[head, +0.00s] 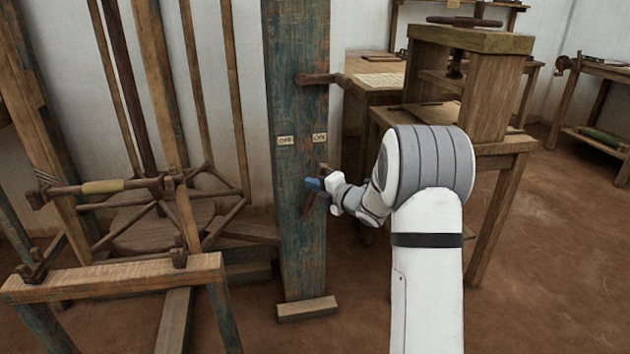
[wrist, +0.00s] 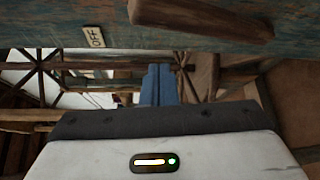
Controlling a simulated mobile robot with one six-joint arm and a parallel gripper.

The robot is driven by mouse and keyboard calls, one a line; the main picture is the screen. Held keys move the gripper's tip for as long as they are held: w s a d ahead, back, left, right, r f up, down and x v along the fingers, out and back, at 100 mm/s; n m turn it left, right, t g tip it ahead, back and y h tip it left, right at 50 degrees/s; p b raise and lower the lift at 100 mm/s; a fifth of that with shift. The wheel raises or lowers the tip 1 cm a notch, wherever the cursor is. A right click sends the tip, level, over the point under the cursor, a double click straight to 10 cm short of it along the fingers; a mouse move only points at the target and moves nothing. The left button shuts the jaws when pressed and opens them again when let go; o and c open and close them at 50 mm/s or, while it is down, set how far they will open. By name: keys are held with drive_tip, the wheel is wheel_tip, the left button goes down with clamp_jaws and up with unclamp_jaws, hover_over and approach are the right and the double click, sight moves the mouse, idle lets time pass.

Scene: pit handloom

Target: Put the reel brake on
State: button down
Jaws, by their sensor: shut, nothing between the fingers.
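A blue-green wooden post (head: 298,230) stands in the middle of the head view. It carries two small pale labels, a left one (head: 286,141) and a right one (head: 319,138), too small to read there. In the wrist view the shut fingers (wrist: 158,84) point past a wooden bar (wrist: 200,20), likely the lever, and a label reading OFF (wrist: 95,38). Contact is unclear.
A spoked wooden reel (head: 160,215) in a frame stands left of the post. A wooden crank handle (head: 320,79) sticks out higher on the post. A bench with a wooden press (head: 470,85) stands to the right. The brown floor at right is clear.

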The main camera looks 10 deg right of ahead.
drive_tip(key=p+v, duration=0.1)
drive_tip(key=v, duration=0.5)
drive_tip(key=shift+s+f, duration=0.45)
drive_tip(key=shift+f, duration=0.2)
drive_tip(key=shift+d, duration=0.1)
drive_tip(key=s+d+r+m+g+h+p, duration=0.1)
drive_tip(key=s+r+m+h+p, duration=0.2)
drive_tip(key=r+p, duration=0.35)
drive_tip(key=s+r+m+g+h+p, duration=0.1)
drive_tip(key=s+r+m+h+p, duration=0.15)
drive_tip(key=r+m+p, duration=0.4)
drive_tip(key=s+d+r+m+h+p, duration=0.1)
drive_tip(key=s+r+m+h+p, duration=0.2)
drive_tip(key=r, duration=0.5)
drive_tip(key=s+a+r+m+g+p, duration=0.2)
drive_tip(key=s+r+m+g+p, duration=0.1)
drive_tip(key=s, duration=0.6)
drive_tip(key=s+a+r+m+g+p, duration=0.3)
drive_tip(key=s+r+m+p, duration=0.3)
drive_tip(key=s+p, duration=0.3)
drive_tip(key=s+a+r+m+g+p, duration=0.3)
drive_tip(key=s+r+p, duration=0.4)
drive_tip(key=s, duration=0.3)
drive_tip(key=shift+s+a+m+g, duration=0.25)
drive_tip(key=shift+m+g, duration=0.25)
drive_tip(key=shift+m, duration=0.25)
